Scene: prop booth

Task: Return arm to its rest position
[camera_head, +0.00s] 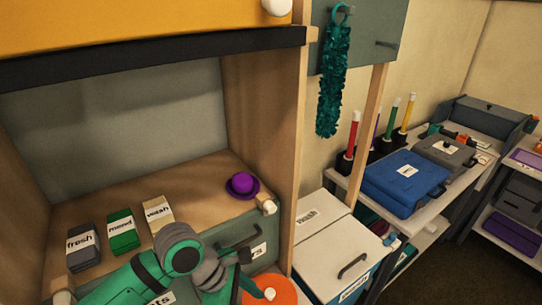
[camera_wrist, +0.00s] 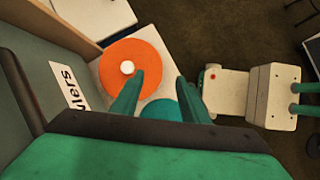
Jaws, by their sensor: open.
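My arm reaches in from the bottom of the head view, low in front of the wooden cabinet. My gripper shows in the wrist view (camera_wrist: 160,92) with its two green fingers spread and nothing held between them. An orange disc (camera_wrist: 135,52) with a white knob lies just beyond the fingers, on a white surface. The disc also shows at the bottom of the head view (camera_head: 283,291), partly hidden by my arm. A teal round thing (camera_wrist: 165,112) shows between and below the fingers, partly covered; I cannot tell what it is.
The cabinet shelf (camera_head: 197,205) holds a purple hat (camera_head: 242,185) and labelled stacks, fresh (camera_head: 82,248), mend (camera_head: 122,232) and wash (camera_head: 158,214). A white-lidded bin (camera_head: 330,235) stands right of the cabinet.

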